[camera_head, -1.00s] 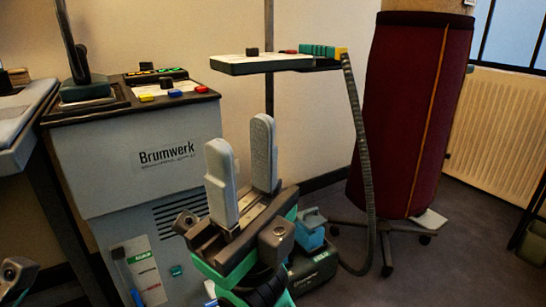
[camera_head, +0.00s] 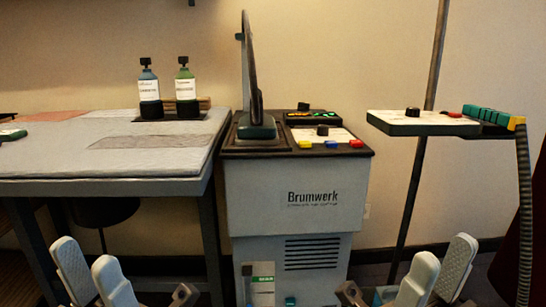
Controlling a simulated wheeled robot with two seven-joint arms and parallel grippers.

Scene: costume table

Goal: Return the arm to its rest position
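My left gripper (camera_head: 92,272) is at the bottom left, in front of the padded table's legs. Its two grey fingers stand apart with nothing between them. My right gripper (camera_head: 436,273) is at the bottom right, in front of the space below the small shelf. Its two grey fingers are also apart and empty. Both are low in the view, touch nothing that I can see, and their lower parts are cut off by the frame's bottom edge.
A padded table (camera_head: 85,160) at the left bears two bottles, blue (camera_head: 149,90) and green (camera_head: 188,88). A Brumwerk cabinet (camera_head: 262,195) with buttons stands in the middle. A small shelf (camera_head: 405,122) on a pole, with a hose (camera_head: 524,200), is at the right.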

